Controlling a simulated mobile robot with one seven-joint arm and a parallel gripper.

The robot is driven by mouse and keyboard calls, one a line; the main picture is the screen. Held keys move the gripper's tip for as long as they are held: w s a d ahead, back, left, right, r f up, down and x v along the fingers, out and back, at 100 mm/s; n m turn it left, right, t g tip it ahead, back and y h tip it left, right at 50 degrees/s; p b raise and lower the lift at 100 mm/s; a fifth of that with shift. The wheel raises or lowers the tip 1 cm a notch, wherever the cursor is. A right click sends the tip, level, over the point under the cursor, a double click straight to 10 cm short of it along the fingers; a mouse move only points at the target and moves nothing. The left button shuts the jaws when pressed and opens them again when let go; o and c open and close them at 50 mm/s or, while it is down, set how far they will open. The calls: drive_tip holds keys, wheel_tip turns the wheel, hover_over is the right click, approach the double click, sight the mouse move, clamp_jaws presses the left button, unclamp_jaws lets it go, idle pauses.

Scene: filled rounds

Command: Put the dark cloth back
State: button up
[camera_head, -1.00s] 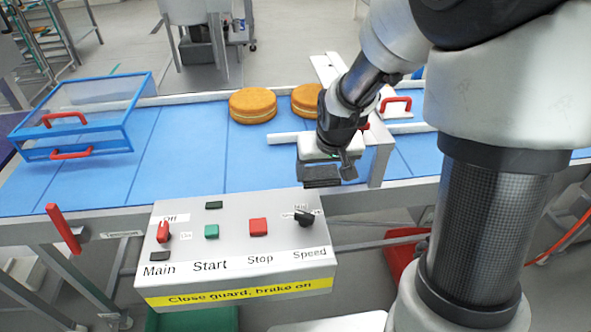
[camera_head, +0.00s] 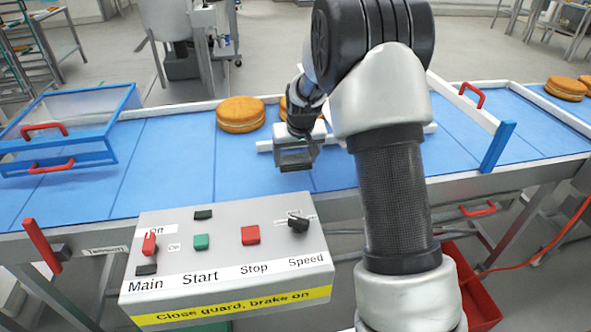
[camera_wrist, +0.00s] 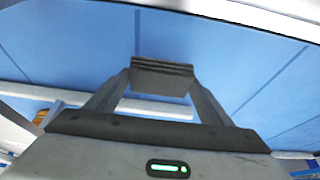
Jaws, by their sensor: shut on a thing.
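The dark cloth (camera_wrist: 162,78) is a small folded, dark grey stack of layers, held between the fingertips in the wrist view. My gripper (camera_wrist: 160,82) is shut on it. In the head view my gripper (camera_head: 296,158) is over the blue conveyor belt (camera_head: 240,178), behind the control box, with the dark cloth (camera_head: 295,162) at its tips. Blue belt lies below the cloth in the wrist view. I cannot tell the exact height of the cloth above the belt.
The grey control box (camera_head: 228,255) stands in front. Round cakes (camera_head: 240,114) sit on the belt, one partly behind my arm. A blue-framed guard (camera_head: 65,135) is at left, and a white frame (camera_head: 480,118) at right. A red bin (camera_head: 478,300) is below.

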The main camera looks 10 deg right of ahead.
sight(296, 169)
drive_tip(key=shift+f, duration=1.9)
drive_tip(key=shift+f, duration=0.2)
drive_tip(key=o, duration=1)
